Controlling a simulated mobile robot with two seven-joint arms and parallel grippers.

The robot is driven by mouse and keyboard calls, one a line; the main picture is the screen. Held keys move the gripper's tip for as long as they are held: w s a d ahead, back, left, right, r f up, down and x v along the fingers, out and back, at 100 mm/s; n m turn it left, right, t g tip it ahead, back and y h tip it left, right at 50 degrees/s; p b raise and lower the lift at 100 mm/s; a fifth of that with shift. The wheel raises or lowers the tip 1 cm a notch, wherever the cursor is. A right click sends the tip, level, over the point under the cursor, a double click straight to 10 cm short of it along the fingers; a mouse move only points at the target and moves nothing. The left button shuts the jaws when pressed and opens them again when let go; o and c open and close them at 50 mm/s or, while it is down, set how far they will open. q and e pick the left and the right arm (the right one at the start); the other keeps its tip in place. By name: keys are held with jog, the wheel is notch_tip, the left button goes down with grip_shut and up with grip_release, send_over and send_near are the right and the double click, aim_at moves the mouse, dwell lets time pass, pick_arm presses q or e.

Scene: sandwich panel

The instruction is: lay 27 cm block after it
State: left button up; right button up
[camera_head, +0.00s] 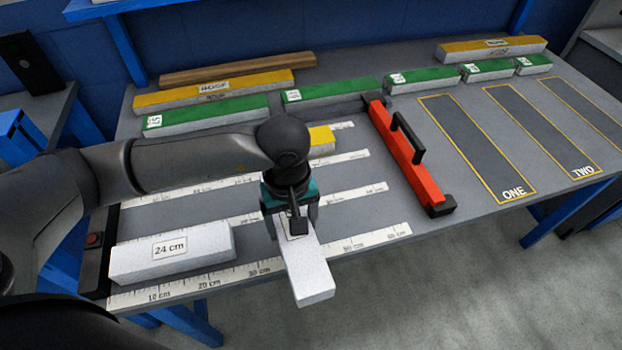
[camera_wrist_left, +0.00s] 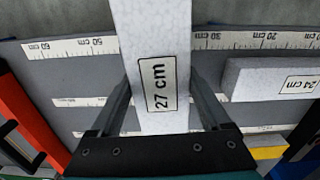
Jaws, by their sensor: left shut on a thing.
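My left gripper (camera_head: 291,222) is shut on a white block, the 27 cm block (camera_head: 311,277), over the front lane of the measuring board. In the left wrist view the block, labelled 27 cm (camera_wrist_left: 155,35), runs between the two fingers. It lies crosswise to the lane, and its near end reaches past the board's front edge. Whether it touches the board I cannot tell. The white 24 cm block (camera_head: 172,255) lies in the front lane at the left end, along the ruler strip (camera_head: 205,281). My right gripper is not in view.
A red bar (camera_head: 405,155) with a black handle stands across the board's right side. Green and yellow blocks (camera_head: 203,113) line the back. A yellow piece (camera_head: 321,138) is partly behind my arm. Outlined bays ONE (camera_head: 480,145) and TWO (camera_head: 550,130) are empty.

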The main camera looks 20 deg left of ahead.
pick_arm(q)
jog(key=shift+w+d+r+n, duration=0.1)
jog(key=shift+w+r+n, duration=0.15)
jog(key=shift+n, duration=0.35)
jog(key=shift+w+d+r+n, duration=0.1)
jog(key=shift+w+n, duration=0.1)
jog(key=shift+n, duration=0.4)
jog(key=w+d+r+n+p, duration=0.25)
jog(key=w+n, duration=0.35)
jog(key=n, duration=0.9)
jog(key=shift+s+f+b, duration=0.15)
jog(key=shift+f+b, duration=1.1)
jog(key=shift+f, duration=0.65)
jog(key=shift+s+f+b, duration=0.1)
jog(key=shift+f+b, duration=1.15)
jog(key=shift+f, duration=0.65)
jog(key=shift+a+f+b, duration=0.1)
jog(key=shift+f+b, duration=0.35)
jog(key=shift+f, duration=0.1)
jog(key=o, duration=1.2)
notch_tip(320, 180, up, 15)
jog(key=p, duration=0.2)
jog(key=shift+r, duration=0.15)
